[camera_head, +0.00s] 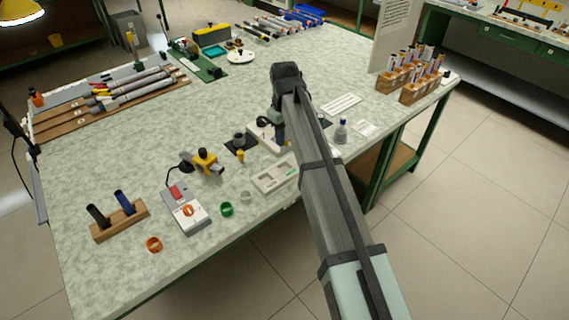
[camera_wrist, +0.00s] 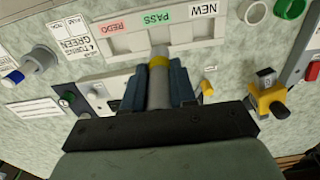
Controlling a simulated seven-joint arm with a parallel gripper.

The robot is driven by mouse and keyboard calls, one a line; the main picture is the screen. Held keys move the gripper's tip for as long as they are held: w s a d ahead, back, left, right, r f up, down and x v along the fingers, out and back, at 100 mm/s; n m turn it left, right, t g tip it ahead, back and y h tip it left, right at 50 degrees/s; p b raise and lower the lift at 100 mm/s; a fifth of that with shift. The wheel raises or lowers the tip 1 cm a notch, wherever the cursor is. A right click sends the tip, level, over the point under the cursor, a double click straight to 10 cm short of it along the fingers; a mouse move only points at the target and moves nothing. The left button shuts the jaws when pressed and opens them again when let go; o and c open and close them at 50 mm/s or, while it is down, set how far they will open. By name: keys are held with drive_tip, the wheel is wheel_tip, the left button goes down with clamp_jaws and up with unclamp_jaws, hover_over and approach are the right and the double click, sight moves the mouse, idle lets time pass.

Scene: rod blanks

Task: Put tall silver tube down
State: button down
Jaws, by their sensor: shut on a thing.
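The silver tube (camera_wrist: 158,94) shows in the wrist view as a grey cylinder with a yellow band near its far end. My gripper (camera_wrist: 162,74) is shut on it, with a dark blue-grey finger on each side. The tube's banded end points at the pale tray (camera_wrist: 130,43) with the labels NEW, PASS and REDO; whether it touches the tray I cannot tell. In the head view my gripper (camera_head: 280,138) is over the bench behind the tray (camera_head: 268,180), and my arm hides most of the tube.
A yellow tool (camera_head: 206,161) and a grey box with a red part (camera_head: 186,208) stand left of the tray. A green ring (camera_head: 227,209) lies near the front. Wooden racks of tubes (camera_head: 417,91) stand at the right edge.

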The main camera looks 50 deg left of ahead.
wheel_tip(320, 180, down, 9)
idle(0.5)
drive_tip(key=shift+f, duration=0.15)
drive_tip(key=c, duration=0.9)
unclamp_jaws()
